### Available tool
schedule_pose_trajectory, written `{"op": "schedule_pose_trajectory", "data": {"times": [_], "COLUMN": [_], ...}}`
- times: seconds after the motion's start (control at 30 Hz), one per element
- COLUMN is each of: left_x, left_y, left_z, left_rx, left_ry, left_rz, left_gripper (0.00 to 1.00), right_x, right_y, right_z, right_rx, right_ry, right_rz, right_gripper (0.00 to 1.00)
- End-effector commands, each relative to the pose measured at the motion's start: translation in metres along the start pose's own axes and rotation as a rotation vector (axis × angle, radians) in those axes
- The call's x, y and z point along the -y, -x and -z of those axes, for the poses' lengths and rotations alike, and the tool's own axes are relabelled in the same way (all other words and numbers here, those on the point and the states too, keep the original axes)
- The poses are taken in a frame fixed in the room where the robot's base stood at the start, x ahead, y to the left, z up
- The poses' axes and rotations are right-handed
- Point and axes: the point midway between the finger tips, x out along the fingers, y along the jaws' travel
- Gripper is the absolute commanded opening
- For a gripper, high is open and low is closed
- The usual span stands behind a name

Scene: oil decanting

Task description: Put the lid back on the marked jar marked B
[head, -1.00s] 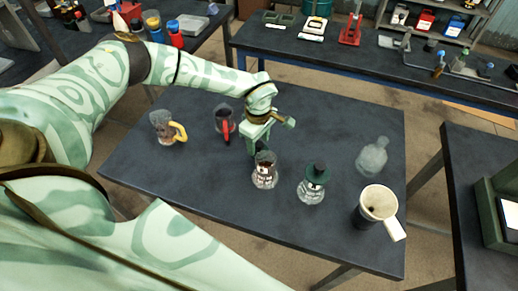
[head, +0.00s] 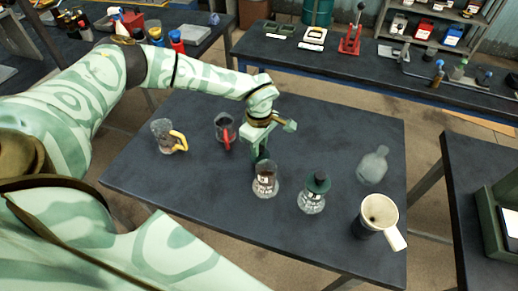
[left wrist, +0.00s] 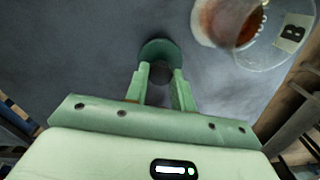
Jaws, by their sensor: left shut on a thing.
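My left gripper (head: 259,152) is shut on a dark green lid (left wrist: 158,48), which shows as a round disc at the fingertips in the left wrist view. In the head view the gripper is just behind the jar marked B (head: 265,186). This glass jar stands upright with no lid on it. In the left wrist view the jar (left wrist: 291,37) is at the upper right, with its letter B label and reddish-brown contents visible. The lid is beside the jar's mouth, apart from it in that view. My right gripper is not in view.
A similar jar with a dark green lid (head: 313,196) stands to the right. A clear bottle (head: 372,166) and a cream mug-like vessel (head: 380,212) are further right.

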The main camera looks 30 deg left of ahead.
Motion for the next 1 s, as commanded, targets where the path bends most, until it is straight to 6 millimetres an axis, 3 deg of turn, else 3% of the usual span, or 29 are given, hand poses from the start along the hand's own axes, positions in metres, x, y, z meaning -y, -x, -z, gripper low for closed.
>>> {"op": "schedule_pose_trajectory", "data": {"times": [0.2,0.33,0.7,1.0], "left_x": [0.031,0.050,0.112,0.137], "left_y": [0.049,0.071,0.095,0.106], "left_z": [-0.005,-0.008,-0.019,-0.024], "left_rx": [0.001,0.001,0.001,0.000], "left_ry": [-0.003,-0.002,-0.001,0.000], "left_rz": [-0.003,-0.002,0.001,-0.001], "left_gripper": [0.04,0.04,0.04,0.04], "right_x": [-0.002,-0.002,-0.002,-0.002], "right_y": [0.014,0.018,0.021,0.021], "right_z": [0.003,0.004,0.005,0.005], "right_rx": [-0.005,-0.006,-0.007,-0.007], "right_ry": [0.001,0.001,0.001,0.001], "right_rz": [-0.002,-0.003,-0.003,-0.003], "right_gripper": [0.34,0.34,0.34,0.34]}}
